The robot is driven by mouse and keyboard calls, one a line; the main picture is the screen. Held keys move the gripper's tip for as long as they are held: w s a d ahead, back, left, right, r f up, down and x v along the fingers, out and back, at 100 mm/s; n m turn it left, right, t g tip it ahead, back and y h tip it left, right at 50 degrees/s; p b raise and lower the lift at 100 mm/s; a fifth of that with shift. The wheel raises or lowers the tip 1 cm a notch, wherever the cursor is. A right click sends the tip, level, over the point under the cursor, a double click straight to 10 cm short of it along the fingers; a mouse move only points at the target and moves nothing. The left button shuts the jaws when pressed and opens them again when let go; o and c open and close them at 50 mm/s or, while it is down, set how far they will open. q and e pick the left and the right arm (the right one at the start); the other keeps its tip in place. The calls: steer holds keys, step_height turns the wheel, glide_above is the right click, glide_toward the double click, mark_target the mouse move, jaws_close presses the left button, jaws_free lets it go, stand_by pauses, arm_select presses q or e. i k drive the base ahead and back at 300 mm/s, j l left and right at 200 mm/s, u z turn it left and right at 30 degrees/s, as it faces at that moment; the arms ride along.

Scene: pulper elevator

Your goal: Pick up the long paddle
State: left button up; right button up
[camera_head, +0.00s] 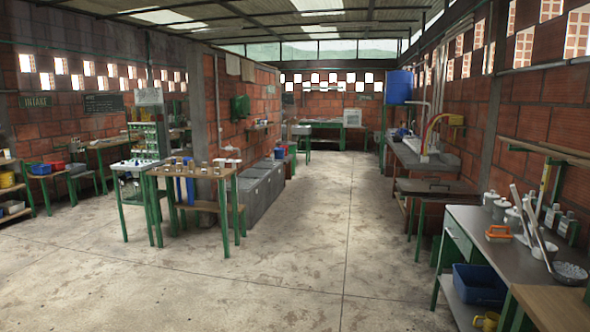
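Two long pale grey handled tools (520,213) lean at a slant over the right-hand workbench (472,228), among pots and a bowl. Upright wooden-coloured shafts (544,185) stand just behind them near the brick wall. Which of these is the long paddle I cannot tell, as they are small and overlap. Neither of my grippers is in view, so I see nothing held.
An orange-handled item (498,232), a perforated bowl (569,273) and white pots (491,201) crowd the bench. A blue bin (479,285) and yellow mug (486,321) sit below. The concrete floor (300,265) is clear; a green-legged table (190,173) stands left.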

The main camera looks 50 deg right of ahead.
mark_target(573, 160)
steer(key=i+j, duration=0.15)
steer(key=j, duration=0.25)
steer(key=i+j+z, duration=0.1)
steer(key=j, duration=0.25)
steer(key=i+j, duration=0.25)
steer(key=j, duration=0.15)
steer(key=i+j+z, duration=0.1)
steer(key=j, duration=0.3)
steer(key=i+z, duration=0.4)
steer(key=i+j+z, duration=0.2)
steer(key=i+z, duration=0.15)
steer(key=i, duration=0.15)
steer(key=i+j+z, duration=0.25)
steer(key=i+z, duration=0.15)
steer(key=i+l+z, duration=0.15)
steer(key=i+z, duration=0.3)
steer(key=i, duration=0.4)
steer(key=i+j+z, duration=0.15)
steer(key=i+z, duration=0.3)
steer(key=i, duration=0.4)
steer(key=i+l+z, duration=0.35)
steer(key=i, duration=0.3)
steer(key=i+z, duration=0.4)
steer(key=i, duration=0.25)
steer(key=i+j+z, duration=0.1)
steer(key=i+z, duration=0.25)
steer(key=i, duration=0.35)
steer(key=i+j+z, duration=0.35)
steer(key=i, duration=0.3)
